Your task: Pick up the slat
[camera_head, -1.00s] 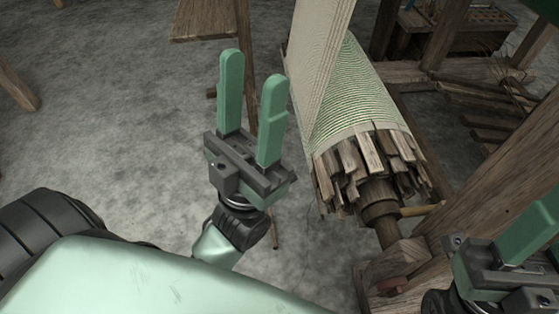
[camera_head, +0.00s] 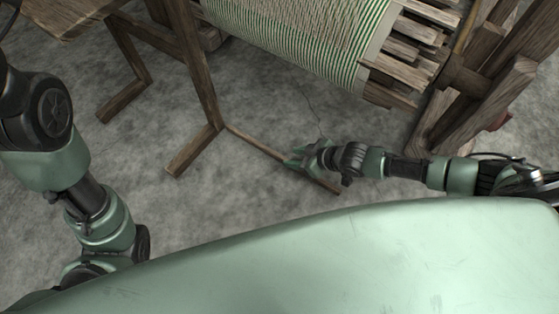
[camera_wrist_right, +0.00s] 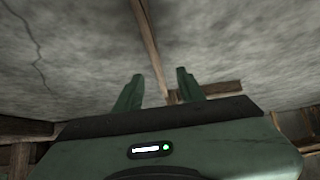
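The slat (camera_head: 258,145) is a thin brown wooden strip lying on the grey floor in the head view. It runs from near the foot of a wooden stand toward the lower right. My right gripper (camera_head: 293,161) is low over the middle of the slat and hides part of it. In the right wrist view, the two green fingers of the right gripper (camera_wrist_right: 160,83) stand apart. The slat (camera_wrist_right: 147,35) runs from the top edge down to the gap between them. I cannot tell whether the fingers touch it. My left gripper is out of view.
A wooden stand foot (camera_head: 194,150) is at the slat's far end. The loom's roll of striped cloth (camera_head: 300,40) and its wooden beam slats (camera_head: 405,55) are above, beside a frame post (camera_head: 480,105). Bare floor surrounds the slat.

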